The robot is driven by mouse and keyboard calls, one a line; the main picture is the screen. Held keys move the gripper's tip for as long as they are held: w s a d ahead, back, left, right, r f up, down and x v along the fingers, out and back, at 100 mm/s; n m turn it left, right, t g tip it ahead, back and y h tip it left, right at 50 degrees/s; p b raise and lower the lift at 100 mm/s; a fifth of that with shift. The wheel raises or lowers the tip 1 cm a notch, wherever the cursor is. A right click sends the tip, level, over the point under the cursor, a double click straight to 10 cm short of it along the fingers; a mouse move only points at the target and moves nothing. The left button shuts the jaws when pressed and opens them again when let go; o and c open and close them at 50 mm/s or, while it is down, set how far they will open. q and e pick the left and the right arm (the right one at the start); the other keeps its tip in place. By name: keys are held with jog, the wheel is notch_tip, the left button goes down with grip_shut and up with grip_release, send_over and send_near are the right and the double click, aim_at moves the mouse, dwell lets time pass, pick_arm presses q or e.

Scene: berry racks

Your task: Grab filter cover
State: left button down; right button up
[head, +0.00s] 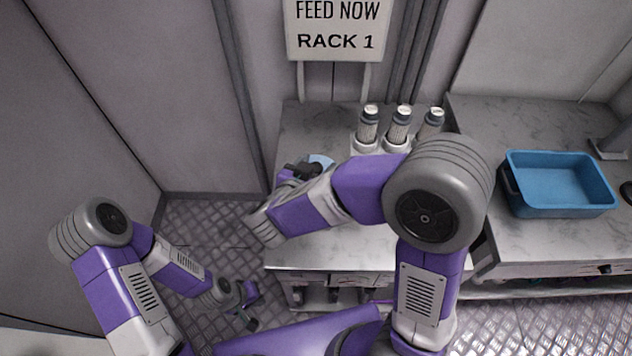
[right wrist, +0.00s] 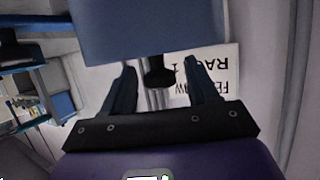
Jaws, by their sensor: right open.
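A light blue piece (head: 322,160) shows just behind my right gripper (head: 302,170) in the head view, mostly hidden by my right arm; it may be the filter cover. In the right wrist view a large blue-grey block (right wrist: 150,28) with a black knob (right wrist: 159,76) under it fills the top. My right gripper also shows there (right wrist: 161,72), open, with the knob between or just beyond its two fingers; contact cannot be told. My left gripper (head: 246,305) hangs low over the floor at left, small and unclear, away from the table.
Several grey-capped bottles, including one (head: 398,125), stand in white holders at the back of the marbled table (head: 305,120). A blue bin (head: 560,208) sits on the right counter (head: 500,120). The RACK 1 sign (head: 335,28) stands behind the table. The table's front left is clear.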

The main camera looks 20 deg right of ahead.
grip_shut()
dwell(0.3)
